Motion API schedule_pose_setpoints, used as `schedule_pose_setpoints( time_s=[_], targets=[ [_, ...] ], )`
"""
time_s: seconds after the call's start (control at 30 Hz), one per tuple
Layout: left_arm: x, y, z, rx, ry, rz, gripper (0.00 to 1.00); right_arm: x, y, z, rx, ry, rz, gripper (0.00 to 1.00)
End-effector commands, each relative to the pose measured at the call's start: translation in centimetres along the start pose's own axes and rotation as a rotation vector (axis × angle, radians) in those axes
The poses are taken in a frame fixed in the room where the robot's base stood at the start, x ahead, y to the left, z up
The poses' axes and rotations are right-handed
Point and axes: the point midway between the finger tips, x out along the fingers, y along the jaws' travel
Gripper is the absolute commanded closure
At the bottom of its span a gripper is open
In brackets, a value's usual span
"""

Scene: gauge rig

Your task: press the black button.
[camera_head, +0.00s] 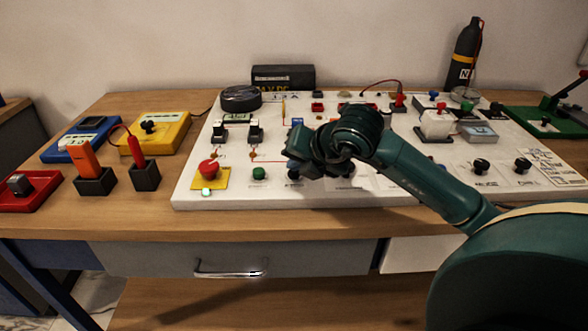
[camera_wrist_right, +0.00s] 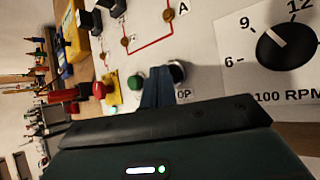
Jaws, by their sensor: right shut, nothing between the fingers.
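The black button (camera_wrist_right: 178,71) shows in the right wrist view just right of the fingertips, partly covered by them. A green button (camera_wrist_right: 135,80) is on the other side of the fingers. My right gripper (camera_wrist_right: 157,88) is shut and empty, its tips at or very close to the black button; I cannot tell whether they touch. My left gripper is not in view.
A red mushroom button (camera_head: 208,168) on a yellow plate is left of the green button. A black dial (camera_wrist_right: 286,46) is right of the black button in the wrist view. Black switches (camera_head: 255,132) stand behind. Orange and red handles (camera_head: 137,152) stand at the left.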

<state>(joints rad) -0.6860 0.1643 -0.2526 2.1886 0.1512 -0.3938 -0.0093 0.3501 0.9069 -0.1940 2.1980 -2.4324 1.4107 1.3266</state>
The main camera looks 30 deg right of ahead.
Motion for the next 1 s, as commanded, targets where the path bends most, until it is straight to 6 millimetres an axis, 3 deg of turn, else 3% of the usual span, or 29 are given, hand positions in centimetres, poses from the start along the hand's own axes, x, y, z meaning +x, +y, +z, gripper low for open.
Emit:
schedule_pose_setpoints(
  time_s=[1.0],
  targets=[
    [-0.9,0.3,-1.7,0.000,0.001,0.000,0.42,-2.2,1.6,1.6,0.000,0.000,0.001,1.00]
  ],
)
